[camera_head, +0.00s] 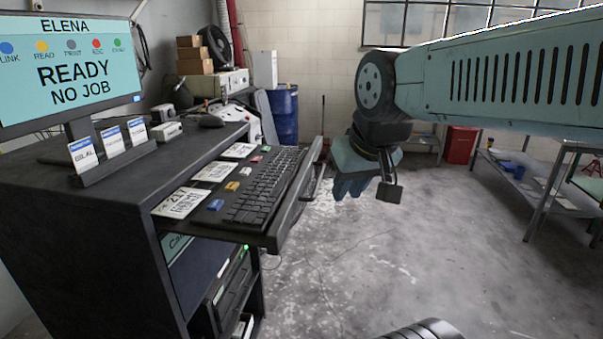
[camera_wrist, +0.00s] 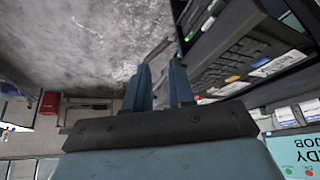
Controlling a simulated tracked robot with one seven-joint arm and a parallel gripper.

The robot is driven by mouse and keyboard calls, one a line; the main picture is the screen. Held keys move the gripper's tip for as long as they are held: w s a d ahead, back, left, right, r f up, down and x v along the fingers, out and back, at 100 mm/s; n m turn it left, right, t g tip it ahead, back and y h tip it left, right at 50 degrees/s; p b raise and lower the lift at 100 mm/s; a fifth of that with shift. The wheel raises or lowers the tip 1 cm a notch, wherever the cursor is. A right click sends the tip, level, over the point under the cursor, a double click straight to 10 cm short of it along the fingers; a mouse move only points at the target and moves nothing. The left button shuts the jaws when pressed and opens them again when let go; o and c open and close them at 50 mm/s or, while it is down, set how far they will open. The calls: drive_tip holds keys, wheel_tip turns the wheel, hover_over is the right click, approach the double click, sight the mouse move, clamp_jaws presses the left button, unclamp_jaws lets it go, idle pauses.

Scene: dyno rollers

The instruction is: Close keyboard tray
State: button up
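The keyboard tray (camera_head: 287,219) is slid out from the dark cabinet (camera_head: 80,220). It carries a black keyboard (camera_head: 262,190), several white cards and small coloured blocks. A bar-like handle (camera_head: 312,182) runs along its front edge. My gripper (camera_head: 350,190) hangs to the right of the tray, apart from its front edge in the head view. In the wrist view the two blue fingers of my gripper (camera_wrist: 163,80) stand with a gap between them, and nothing shows held. The keyboard tray (camera_wrist: 225,45) is there at the upper right, beyond the fingers, upside down.
A monitor (camera_head: 70,70) and a row of label holders stand on the cabinet top. A blue drum (camera_head: 284,115) stands behind. A metal workbench (camera_head: 535,190) is at the right. The concrete floor (camera_head: 390,265) in front of the tray is mostly clear.

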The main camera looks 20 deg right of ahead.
drive_tip(key=w+d, duration=0.1)
drive_tip(key=w, duration=0.3)
drive_tip(key=w+d+r+m+y, duration=0.1)
drive_tip(key=w, duration=0.3)
drive_tip(key=w+d+m+y, duration=0.1)
drive_tip(key=w+d, duration=0.1)
drive_tip(key=w, duration=0.2)
drive_tip(key=shift+w+r, duration=0.25)
drive_tip(key=shift+r, duration=0.1)
clamp_jaws()
drive_tip(key=w+d+f+m+t, duration=0.1)
drive_tip(key=w+d+f+m, duration=0.15)
drive_tip(key=w+d, duration=0.95)
drive_tip(key=w+a+f, duration=0.7)
drive_tip(key=w, duration=0.1)
drive_tip(key=shift+f+y, duration=0.2)
drive_tip(key=shift+y, duration=0.1)
